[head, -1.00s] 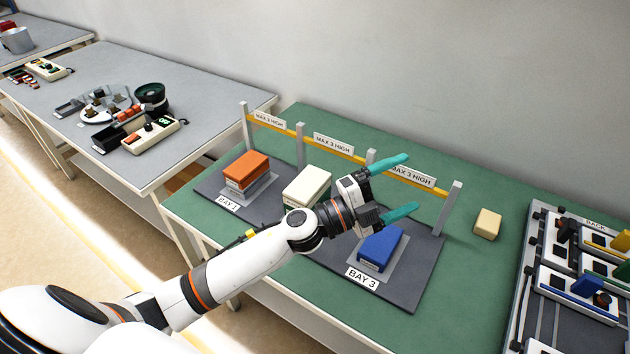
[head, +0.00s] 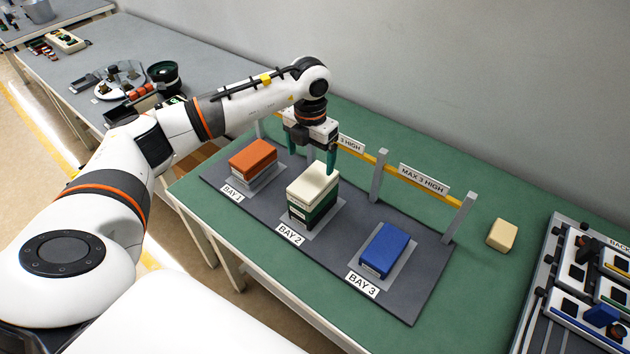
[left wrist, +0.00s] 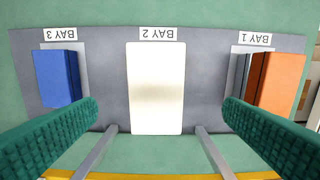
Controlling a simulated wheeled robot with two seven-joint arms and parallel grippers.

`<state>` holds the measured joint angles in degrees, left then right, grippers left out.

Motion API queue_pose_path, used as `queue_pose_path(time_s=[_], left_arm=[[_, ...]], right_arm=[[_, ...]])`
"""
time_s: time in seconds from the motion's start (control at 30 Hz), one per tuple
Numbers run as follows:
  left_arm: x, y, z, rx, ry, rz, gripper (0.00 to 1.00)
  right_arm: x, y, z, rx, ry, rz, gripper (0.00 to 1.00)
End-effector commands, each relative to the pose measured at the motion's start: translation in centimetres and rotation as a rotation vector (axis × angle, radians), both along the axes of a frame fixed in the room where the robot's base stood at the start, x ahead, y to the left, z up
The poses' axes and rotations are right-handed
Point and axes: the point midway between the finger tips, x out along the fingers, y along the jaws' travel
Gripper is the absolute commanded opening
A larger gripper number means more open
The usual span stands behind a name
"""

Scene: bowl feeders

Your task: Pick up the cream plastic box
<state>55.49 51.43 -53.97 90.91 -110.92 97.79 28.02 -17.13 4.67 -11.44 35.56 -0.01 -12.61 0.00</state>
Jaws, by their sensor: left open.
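A cream box (head: 313,183) lies on top of a stack in bay 2, above a green box (head: 322,211) and other layers. In the left wrist view the cream box (left wrist: 155,88) sits in the middle, between the fingers in the picture. My left gripper (head: 311,155) is open and empty, pointing down above and slightly behind the stack. Its teal fingers (left wrist: 160,112) spread wider than the box. I cannot tell the exact gap above the box. My right gripper is in neither view.
An orange box (head: 252,153) is in bay 1 and a blue box (head: 385,247) in bay 3. A yellow rail (head: 410,185) on grey posts runs behind the bays. A small tan block (head: 502,235) lies right of them, near a parts rack (head: 545,275).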

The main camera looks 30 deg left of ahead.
Motion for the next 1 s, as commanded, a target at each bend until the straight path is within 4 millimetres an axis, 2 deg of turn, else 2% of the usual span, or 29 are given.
queue_pose_path(time_s=[0.03,0.2,0.37,0.53,0.7,0.97,1.0], left_arm=[[-0.1,0.0,-0.8,-0.001,0.004,0.001,0.91],[0.0,-0.1,-3.2,-0.002,0.002,-0.001,0.91],[0.0,-0.2,-4.2,-0.004,0.001,-0.002,0.91],[0.1,-0.6,-6.4,-0.004,0.004,-0.002,0.91],[0.2,-0.6,-8.7,-0.005,0.001,-0.002,0.91],[0.3,-0.5,-9.1,-0.004,-0.002,-0.002,0.91],[0.3,-0.5,-9.1,-0.004,-0.002,-0.002,0.88]], right_arm=[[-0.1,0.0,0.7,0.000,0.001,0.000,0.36],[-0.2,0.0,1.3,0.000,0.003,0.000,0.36],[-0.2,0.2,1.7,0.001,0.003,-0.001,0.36],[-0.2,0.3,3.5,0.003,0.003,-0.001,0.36],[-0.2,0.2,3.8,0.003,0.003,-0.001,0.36],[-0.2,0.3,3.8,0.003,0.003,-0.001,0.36],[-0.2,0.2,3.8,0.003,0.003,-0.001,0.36]])
